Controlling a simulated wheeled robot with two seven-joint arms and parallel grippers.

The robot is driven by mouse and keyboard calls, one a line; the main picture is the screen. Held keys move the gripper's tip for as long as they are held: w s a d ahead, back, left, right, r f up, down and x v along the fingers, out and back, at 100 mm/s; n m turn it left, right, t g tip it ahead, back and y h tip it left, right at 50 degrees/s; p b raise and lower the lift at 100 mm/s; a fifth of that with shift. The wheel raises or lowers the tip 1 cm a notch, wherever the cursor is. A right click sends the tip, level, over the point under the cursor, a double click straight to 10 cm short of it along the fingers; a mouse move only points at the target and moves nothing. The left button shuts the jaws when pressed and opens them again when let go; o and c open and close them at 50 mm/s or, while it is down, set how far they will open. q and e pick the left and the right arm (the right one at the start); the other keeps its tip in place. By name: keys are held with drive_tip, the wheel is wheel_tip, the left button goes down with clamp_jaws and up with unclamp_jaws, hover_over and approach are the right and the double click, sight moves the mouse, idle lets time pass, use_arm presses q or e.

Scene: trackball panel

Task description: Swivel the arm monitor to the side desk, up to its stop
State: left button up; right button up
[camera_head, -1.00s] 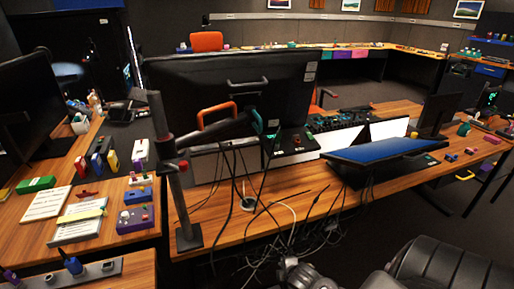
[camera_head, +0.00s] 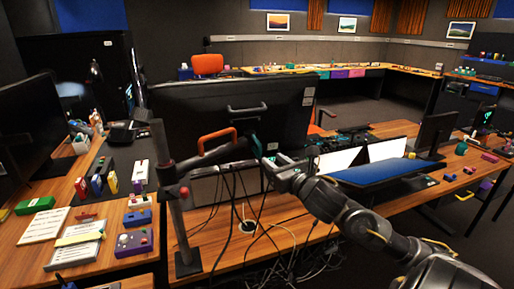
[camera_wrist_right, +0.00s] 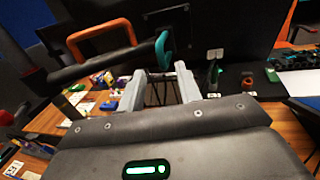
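The arm monitor (camera_head: 230,118) is a large black screen seen from behind, at centre in the head view. A grey handle (camera_head: 247,109) and an orange handle (camera_head: 217,139) show on its back side. Its black arm runs to a dark post (camera_head: 177,220) with a red knob. A teal hook-like piece (camera_head: 255,144) is at the arm's right end; it also shows in the right wrist view (camera_wrist_right: 163,50). My right gripper (camera_head: 274,164) is just below and right of the teal piece. In the wrist view its fingers (camera_wrist_right: 160,78) are apart, with cables beyond them. My left gripper is out of view.
The side desk (camera_head: 90,238) at left holds another monitor (camera_head: 40,125), a green block, papers and several coloured blocks. Loose cables (camera_head: 260,235) hang under the arm monitor.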

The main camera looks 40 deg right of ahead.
sight(261, 150)
drive_tip(key=w+p, duration=0.1)
drive_tip(key=w, duration=0.2)
drive_tip(key=w+d+p, duration=0.1)
drive_tip(key=w, duration=0.2)
drive_tip(key=w+p, duration=0.1)
drive_tip(key=w, duration=0.3)
drive_tip(key=shift+d+p, duration=0.3)
drive_tip(key=shift+d, duration=0.05)
drive_tip(key=shift+w, duration=0.4)
drive_tip(key=shift+f, duration=0.1)
drive_tip(key=shift+d, duration=0.15)
drive_tip(key=c, duration=0.7)
clamp_jaws()
